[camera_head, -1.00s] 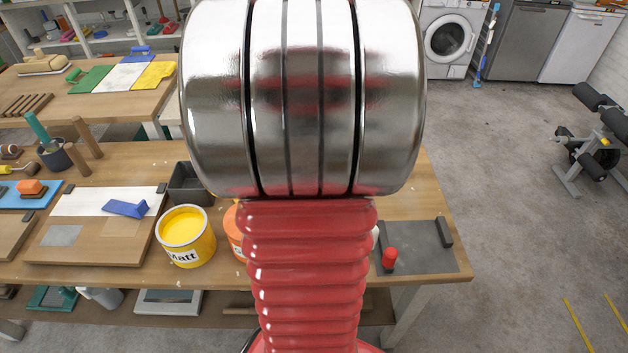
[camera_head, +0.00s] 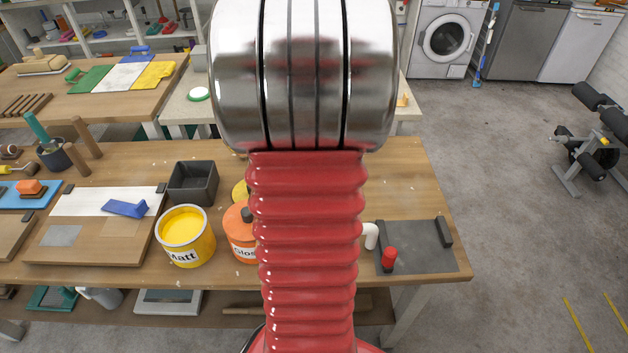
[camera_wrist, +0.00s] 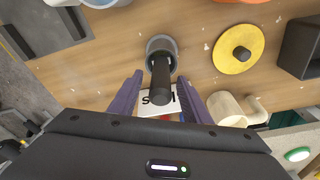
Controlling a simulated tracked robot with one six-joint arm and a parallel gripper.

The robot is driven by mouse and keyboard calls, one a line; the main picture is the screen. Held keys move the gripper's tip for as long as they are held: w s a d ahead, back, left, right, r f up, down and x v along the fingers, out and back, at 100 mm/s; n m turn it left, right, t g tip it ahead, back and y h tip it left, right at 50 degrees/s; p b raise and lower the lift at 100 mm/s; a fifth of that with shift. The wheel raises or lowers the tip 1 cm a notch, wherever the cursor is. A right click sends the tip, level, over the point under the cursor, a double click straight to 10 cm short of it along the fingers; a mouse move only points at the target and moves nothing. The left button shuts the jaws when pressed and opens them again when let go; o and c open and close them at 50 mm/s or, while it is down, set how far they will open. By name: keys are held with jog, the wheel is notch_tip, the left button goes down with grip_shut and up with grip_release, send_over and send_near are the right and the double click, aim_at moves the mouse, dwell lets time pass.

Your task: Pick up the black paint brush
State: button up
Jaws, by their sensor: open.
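A black paint brush handle (camera_wrist: 160,83) points up toward the camera in the wrist view, its far end at a round grey pot or ring (camera_wrist: 161,44). I cannot tell whether the bristles sit inside it. My gripper (camera_wrist: 159,80) is open, with one purple finger on each side of the handle. A gap shows on both sides, and nothing is clamped. In the head view my arm hides the brush and my gripper.
A white lettered label (camera_wrist: 158,102) and a cream mug-like vessel (camera_wrist: 230,108) lie near the fingers. A yellow disc with a dark knob (camera_wrist: 237,58) is to the right. The dark open box (camera_head: 193,183), yellow paint tin (camera_head: 185,236) and orange tin (camera_head: 240,236) stand on the wooden bench (camera_head: 415,185).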

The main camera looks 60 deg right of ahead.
jog(key=shift+d+f, duration=0.15)
jog(key=shift+f, duration=0.65)
jog(key=shift+d+f, duration=0.15)
jog(key=shift+f, duration=0.6)
jog(key=shift+c, duration=0.2)
grip_shut()
